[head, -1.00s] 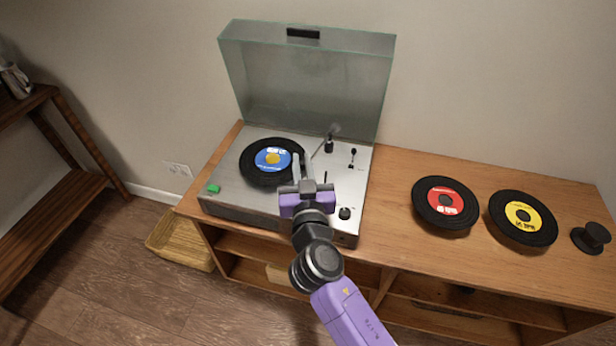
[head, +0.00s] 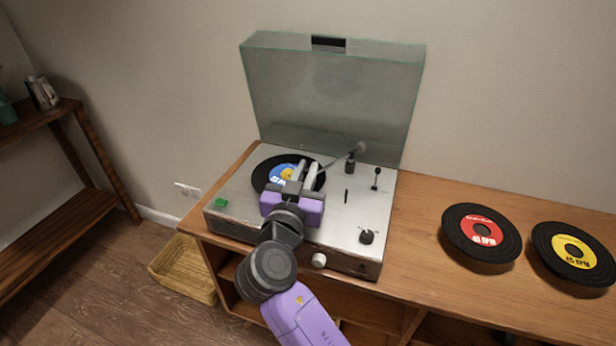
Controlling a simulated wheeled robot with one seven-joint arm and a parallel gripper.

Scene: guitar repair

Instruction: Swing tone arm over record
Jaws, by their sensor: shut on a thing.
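The turntable (head: 333,223) stands on the wooden cabinet with its clear lid raised. A black record with a blue label (head: 282,171) lies on its platter. The tone arm (head: 338,160) runs from its pivot at the back right down and left to my gripper, its front end reaching over the record's right side. My gripper (head: 306,176) is above the record's right part, its fingers shut on the tone arm near its front end. The gripper hides that end and part of the record, so I cannot tell whether the tone arm touches it.
The raised lid (head: 330,100) stands behind the turntable. A lever (head: 376,178) and a black knob (head: 366,237) are on the deck's right side. Records with red (head: 481,232) and yellow (head: 573,252) labels lie on the cabinet to the right. A basket (head: 183,268) is on the floor.

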